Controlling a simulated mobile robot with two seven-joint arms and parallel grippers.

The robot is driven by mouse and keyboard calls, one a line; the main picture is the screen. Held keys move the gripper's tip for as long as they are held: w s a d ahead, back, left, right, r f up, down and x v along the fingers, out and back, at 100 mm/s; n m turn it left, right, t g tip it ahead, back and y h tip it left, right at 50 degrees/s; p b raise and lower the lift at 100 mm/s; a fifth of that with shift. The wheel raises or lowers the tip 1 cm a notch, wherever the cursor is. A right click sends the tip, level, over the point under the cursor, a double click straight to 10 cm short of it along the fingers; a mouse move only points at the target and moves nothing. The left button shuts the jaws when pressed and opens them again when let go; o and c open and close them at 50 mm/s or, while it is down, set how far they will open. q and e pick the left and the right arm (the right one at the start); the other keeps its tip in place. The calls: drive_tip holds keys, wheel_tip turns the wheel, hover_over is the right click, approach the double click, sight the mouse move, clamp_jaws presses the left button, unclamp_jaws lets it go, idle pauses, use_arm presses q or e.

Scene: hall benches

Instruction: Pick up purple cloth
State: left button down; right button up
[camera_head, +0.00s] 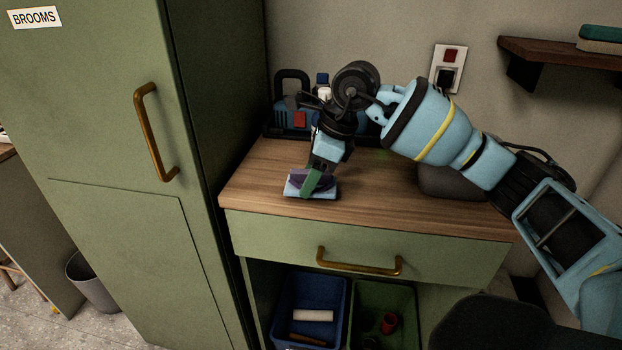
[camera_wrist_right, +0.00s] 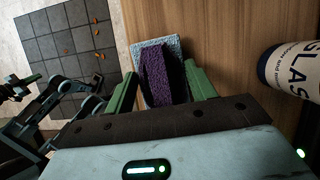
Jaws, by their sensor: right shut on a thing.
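The purple cloth (camera_wrist_right: 160,78) is a folded strip that stands out between the green fingers of my right gripper (camera_wrist_right: 162,92) in the right wrist view. In the head view the purple cloth (camera_head: 298,180) shows as a dark patch beside the green finger, low over the wooden top. My right gripper (camera_head: 308,184) is shut on it. A light blue cloth or sponge (camera_head: 294,190) lies directly under or against the purple cloth, and it also shows in the right wrist view (camera_wrist_right: 171,46). I cannot tell whether the two touch. My left gripper is not in view.
The wooden counter (camera_head: 400,205) has free room at its front. A bottle (camera_wrist_right: 293,70) stands to the right in the right wrist view. A blue toolbox (camera_head: 292,118) is at the back, and a tall green cabinet (camera_head: 100,130) bounds the left. Blue and green bins (camera_head: 343,312) sit below.

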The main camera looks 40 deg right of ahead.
wheel_tip(320, 180, up, 3)
drive_tip(key=shift+f, duration=0.15)
drive_tip(key=s+a, duration=0.3)
drive_tip(key=s, duration=0.4)
drive_tip(key=s+a+r, duration=0.1)
drive_tip(key=s+a, duration=0.3)
drive_tip(key=s, duration=0.3)
drive_tip(key=shift+s, duration=0.25)
drive_tip(key=o, duration=0.3)
drive_tip(key=shift+c, duration=1.1)
drive_tip(key=w+a+f+n+g+h, duration=0.1)
drive_tip(key=a+f+n+g, duration=0.2)
drive_tip(key=n, duration=1)
drive_tip(key=w+a+f+n+g+h, duration=0.2)
drive_tip(key=f+n, duration=0.5)
drive_tip(key=n, duration=0.7)
drive_tip(key=a+g, duration=0.1)
drive_tip(key=g, duration=0.1)
drive_tip(key=shift+w+a+f+g, duration=0.15)
drive_tip(key=shift+a+f+g, duration=0.1)
drive_tip(key=shift+f+g, duration=0.15)
